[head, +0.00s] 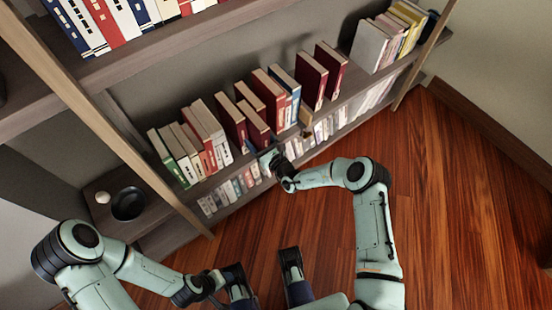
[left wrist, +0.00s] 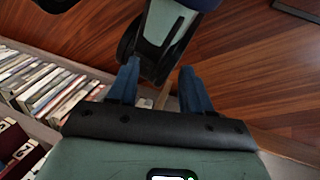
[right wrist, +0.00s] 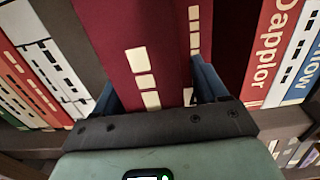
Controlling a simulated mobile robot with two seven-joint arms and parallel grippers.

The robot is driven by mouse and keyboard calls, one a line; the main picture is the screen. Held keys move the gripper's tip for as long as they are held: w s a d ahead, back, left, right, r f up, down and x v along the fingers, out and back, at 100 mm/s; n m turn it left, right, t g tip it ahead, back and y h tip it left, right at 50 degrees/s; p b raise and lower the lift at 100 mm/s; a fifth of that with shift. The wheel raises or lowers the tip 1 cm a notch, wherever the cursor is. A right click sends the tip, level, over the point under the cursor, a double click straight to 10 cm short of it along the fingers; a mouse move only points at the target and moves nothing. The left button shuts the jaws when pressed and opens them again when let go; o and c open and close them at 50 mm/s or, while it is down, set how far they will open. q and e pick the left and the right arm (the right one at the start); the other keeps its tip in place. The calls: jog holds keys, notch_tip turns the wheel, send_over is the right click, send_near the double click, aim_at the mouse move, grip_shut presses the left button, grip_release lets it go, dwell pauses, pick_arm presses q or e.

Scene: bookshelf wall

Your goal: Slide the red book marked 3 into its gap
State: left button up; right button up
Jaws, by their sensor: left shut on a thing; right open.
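Several dark red books stand on the middle shelf. One red book (head: 253,126) sticks out a little from the row, just behind my right gripper (head: 268,158). In the right wrist view a red spine with pale squares (right wrist: 118,40) fills the space between the open fingers of my right gripper (right wrist: 157,90). A second narrow strip with pale squares lies beside it; I cannot tell if it is another book. No number 3 is readable. A dark gap (right wrist: 72,35) shows left of the red spine.
White and green books (head: 205,128) stand left of the red ones; grey and yellow books (head: 368,46) stand at the far right. Wooden uprights (head: 150,170) frame the shelf. A dark bowl (head: 128,203) sits at left. The wooden floor (head: 450,200) is clear at right.

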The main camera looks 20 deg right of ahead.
pick_arm(q)
jog(key=r+p, duration=0.1)
jog(key=p, duration=0.1)
jog(key=s+r+p, duration=0.1)
jog(key=shift+s+d+g+p, duration=0.2)
jog(key=shift+d+g+p, duration=0.15)
jog(key=shift+g+p, duration=0.05)
pick_arm(e)
jog(key=v, duration=1.3)
pick_arm(q)
jog(key=shift+r, duration=0.1)
pick_arm(e)
jog(key=shift+s+r, duration=0.15)
jog(key=shift+r, duration=0.05)
